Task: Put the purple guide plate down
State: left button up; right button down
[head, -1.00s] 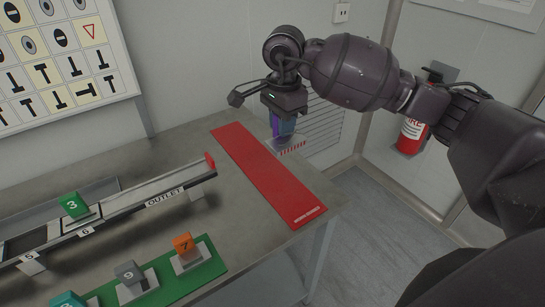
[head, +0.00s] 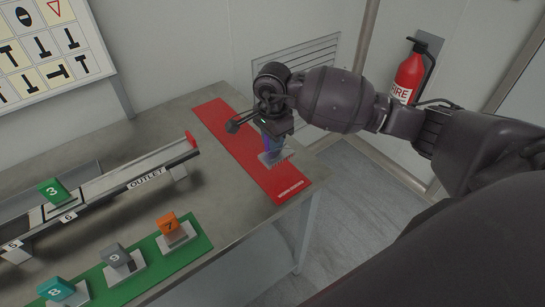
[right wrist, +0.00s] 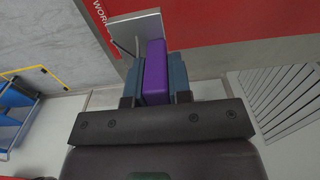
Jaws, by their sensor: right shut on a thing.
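The purple guide plate (right wrist: 155,72) shows in the right wrist view between the two fingers of my right gripper (right wrist: 156,80). A grey metal plate part (right wrist: 137,32) is at its far end. In the head view my right gripper (head: 270,147) is over the red strip (head: 226,130) on the table, near its right edge, with the grey part (head: 276,158) below it. The fingers are shut on the purple block. I cannot tell whether the grey part touches the red strip. My left gripper is not in view.
A rail marked OUTLET (head: 135,180) with a green block 3 (head: 54,191) lies left of the red strip. The table's right edge is close to the red strip.

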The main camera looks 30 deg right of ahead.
jog(key=shift+f, duration=3.4)
jog(key=shift+f, duration=0.1)
jog(key=c, duration=1.1)
grip_release()
jog(key=shift+o, duration=0.2)
notch_tip(320, 180, up, 12)
jog(key=shift+r, duration=0.15)
